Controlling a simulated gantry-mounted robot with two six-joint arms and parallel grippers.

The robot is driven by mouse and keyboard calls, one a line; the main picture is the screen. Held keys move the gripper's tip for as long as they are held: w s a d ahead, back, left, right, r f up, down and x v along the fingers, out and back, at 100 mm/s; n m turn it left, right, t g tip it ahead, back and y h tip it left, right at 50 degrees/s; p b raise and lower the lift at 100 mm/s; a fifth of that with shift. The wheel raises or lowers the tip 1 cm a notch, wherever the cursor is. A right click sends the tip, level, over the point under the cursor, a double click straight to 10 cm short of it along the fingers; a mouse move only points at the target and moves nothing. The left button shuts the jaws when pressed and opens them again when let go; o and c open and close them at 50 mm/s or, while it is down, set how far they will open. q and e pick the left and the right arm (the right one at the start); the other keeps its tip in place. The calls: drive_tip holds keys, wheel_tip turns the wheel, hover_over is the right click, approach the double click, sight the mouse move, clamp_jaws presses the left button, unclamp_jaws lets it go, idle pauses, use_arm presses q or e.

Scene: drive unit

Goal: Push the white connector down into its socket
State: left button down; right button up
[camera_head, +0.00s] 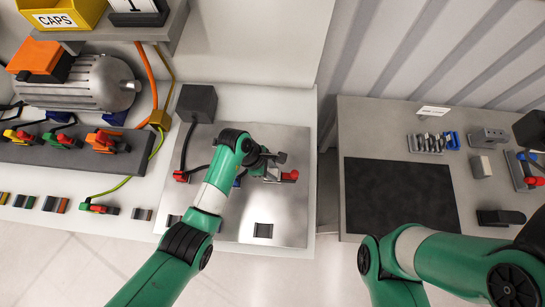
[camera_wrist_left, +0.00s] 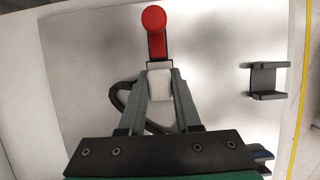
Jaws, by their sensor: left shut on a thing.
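The white connector (camera_wrist_left: 160,84) sits between the fingers of my left gripper (camera_wrist_left: 160,76), which is shut on it. In the head view my left gripper (camera_head: 272,164) is over the metal plate (camera_head: 285,215). Just beyond the connector in the wrist view is a dark holder with a red round-ended piece (camera_wrist_left: 154,28); the red part also shows in the head view (camera_head: 290,176). The connector's lower end and the socket are hidden, so I cannot tell how deep it sits.
A black cable (camera_wrist_left: 120,97) loops beside the left fingers. A small dark bracket (camera_wrist_left: 268,81) stands on the plate to the right. A grey block (camera_head: 197,103) stands at the plate's back left. A black mat (camera_head: 400,190) lies clear on the right table.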

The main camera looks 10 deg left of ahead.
use_arm(q)
drive_tip(key=shift+f, duration=0.1)
drive_tip(key=c, duration=0.5)
unclamp_jaws()
drive_tip(key=p+v, duration=0.3)
drive_tip(key=v, duration=0.2)
drive_tip(key=d+p+v, duration=0.1)
drive_tip(key=p+v, duration=0.1)
drive_tip(key=v, duration=0.3)
drive_tip(key=p+v, duration=0.3)
drive_tip(key=v, duration=0.3)
drive_tip(key=shift+d+r+p, duration=0.3)
drive_tip(key=shift+r, duration=0.15)
